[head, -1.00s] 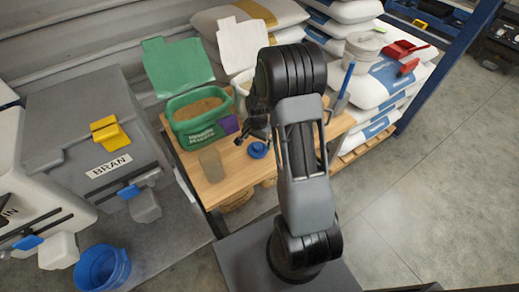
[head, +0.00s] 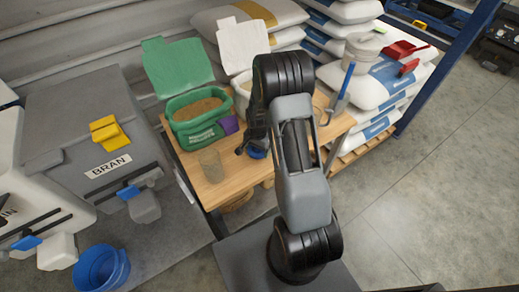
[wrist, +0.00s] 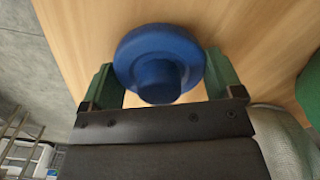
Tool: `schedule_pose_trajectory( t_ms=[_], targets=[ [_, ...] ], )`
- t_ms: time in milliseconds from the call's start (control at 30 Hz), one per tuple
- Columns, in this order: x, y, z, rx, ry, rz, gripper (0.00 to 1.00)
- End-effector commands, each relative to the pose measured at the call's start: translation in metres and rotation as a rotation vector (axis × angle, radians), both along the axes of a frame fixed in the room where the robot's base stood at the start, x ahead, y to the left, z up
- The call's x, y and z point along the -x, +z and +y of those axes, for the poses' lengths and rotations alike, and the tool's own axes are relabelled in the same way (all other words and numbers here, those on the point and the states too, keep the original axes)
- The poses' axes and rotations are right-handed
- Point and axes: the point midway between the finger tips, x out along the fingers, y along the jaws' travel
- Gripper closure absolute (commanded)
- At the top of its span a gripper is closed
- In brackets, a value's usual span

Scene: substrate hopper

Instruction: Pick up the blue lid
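The blue lid (head: 259,154) lies on the wooden table (head: 198,188) near its front edge, partly hidden by my arm. In the wrist view the blue lid (wrist: 160,52) is round with a raised knob and lies between my fingers. My gripper (wrist: 160,66) is open, with one green-padded finger on each side of the lid. The right finger is very close to the rim; I cannot tell whether it touches. In the head view my gripper (head: 252,148) is low over the lid and largely dark against it.
A clear beaker (head: 211,165) stands left of the lid. Behind it are a green tub (head: 197,131) of tan substrate and a purple object (head: 228,125). A white tub (head: 243,84) stands behind my arm. A grey bran hopper (head: 85,130) is at the left.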

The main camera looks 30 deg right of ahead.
Motion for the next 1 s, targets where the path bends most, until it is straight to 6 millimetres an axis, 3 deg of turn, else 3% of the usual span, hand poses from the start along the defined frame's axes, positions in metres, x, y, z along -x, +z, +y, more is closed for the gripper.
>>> schedule_pose_trajectory(
  t_ms=[167,567,767,1000],
  targets=[
    [0.000,0.000,0.000,0.000,0.000,0.000,0.36],
    [0.000,0.008,0.000,0.000,0.000,-0.001,0.37],
    [0.000,0.035,0.000,0.001,0.000,-0.004,0.37],
    [0.038,0.080,0.006,0.001,0.000,-0.004,0.37]
  ],
)
